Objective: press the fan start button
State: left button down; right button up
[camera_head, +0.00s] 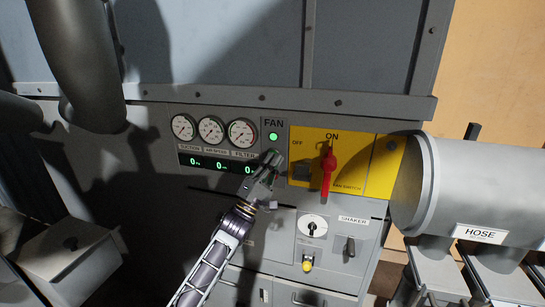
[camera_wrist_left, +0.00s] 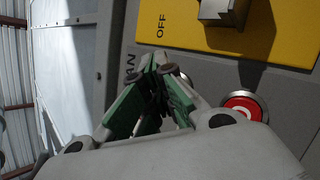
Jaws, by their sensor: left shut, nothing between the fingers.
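My left gripper (camera_head: 272,157) reaches up to the panel from below, its fingers shut and empty. Its tips are just below a bright round green lamp or button (camera_head: 273,137) under the FAN label (camera_head: 273,124). I cannot tell whether the tips touch the panel. In the left wrist view the closed fingers (camera_wrist_left: 163,65) point at the panel beside the partly covered FAN label (camera_wrist_left: 129,66). They hide the surface behind them, and no green button shows there. A red button (camera_wrist_left: 243,106) in a metal ring sits to their right. My right gripper is not in view.
A yellow switch plate (camera_head: 368,172) with a red lever (camera_head: 328,170) stands right of the fingers; it also shows in the left wrist view (camera_wrist_left: 283,45). Gauges (camera_head: 211,129) and a digital display (camera_head: 217,164) are to the left. A SHAKER control (camera_head: 349,247) is lower right.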

pick_arm(q)
jog(key=shift+s, duration=0.1)
dwell(0.6)
jog(key=shift+s+a+p, duration=0.25)
jog(key=shift+s+p, duration=0.35)
jog(key=shift+s, duration=0.05)
jog(key=s+p, duration=0.1)
jog(key=s+a, duration=0.1)
jog(key=s, duration=0.1)
jog(key=s+p, duration=0.1)
jog(key=shift+s+a+p, duration=0.3)
jog(key=shift+s+p, duration=0.05)
jog(key=shift+s, duration=0.05)
dwell(0.4)
dwell(0.5)
